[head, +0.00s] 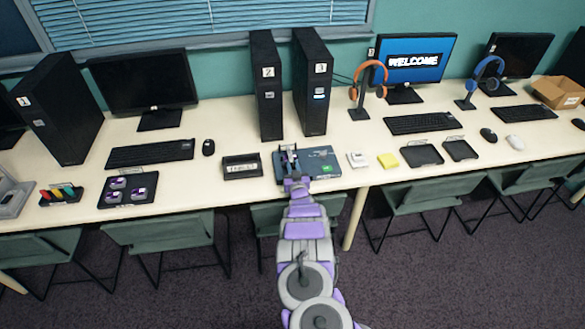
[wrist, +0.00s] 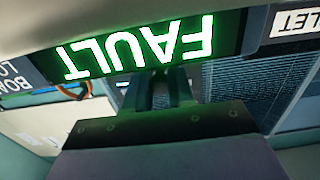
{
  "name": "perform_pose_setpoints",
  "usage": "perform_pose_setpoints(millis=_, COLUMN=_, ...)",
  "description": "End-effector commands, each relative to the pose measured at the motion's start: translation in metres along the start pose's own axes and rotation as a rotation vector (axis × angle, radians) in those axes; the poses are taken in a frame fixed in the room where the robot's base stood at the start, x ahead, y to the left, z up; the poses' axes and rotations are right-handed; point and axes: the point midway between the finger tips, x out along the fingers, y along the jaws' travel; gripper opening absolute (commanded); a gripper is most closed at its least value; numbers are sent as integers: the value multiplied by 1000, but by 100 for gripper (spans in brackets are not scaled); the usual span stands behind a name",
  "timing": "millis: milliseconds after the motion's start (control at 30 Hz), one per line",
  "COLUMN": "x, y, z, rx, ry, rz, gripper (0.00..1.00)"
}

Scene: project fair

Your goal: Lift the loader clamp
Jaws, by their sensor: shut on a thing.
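The loader (head: 327,157) is a flat dark blue-grey box with a small green display, near the table's front edge in the head view. My gripper (head: 291,164) is over its left part, at the small grey loader clamp (head: 289,149). In the wrist view a bright green display (wrist: 140,47) reads FAULT, upside down, close to the camera. My gripper's dark fingers (wrist: 162,90) are close together just below it, shut on the clamp. The clamp is mostly hidden between the fingers, and how far it is raised cannot be told.
Two black towers (head: 313,85) stand behind. Green chairs (head: 430,195) are under the table's front edge.

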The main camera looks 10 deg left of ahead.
Motion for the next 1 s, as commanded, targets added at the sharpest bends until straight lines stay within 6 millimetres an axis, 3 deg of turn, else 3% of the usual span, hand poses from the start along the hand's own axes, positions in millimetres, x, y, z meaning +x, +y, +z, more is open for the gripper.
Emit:
perform_pose_setpoints(millis=133, x=0, y=0, z=0, rx=0, ry=0, rz=0, gripper=0)
perform_pose_setpoints(millis=633, x=0, y=-1, z=-1, rx=0, ry=-8, rz=-1, gripper=0)
perform_pose_setpoints(millis=1000, x=2, y=0, z=-28, rx=1, ry=-163, rz=0, gripper=0)
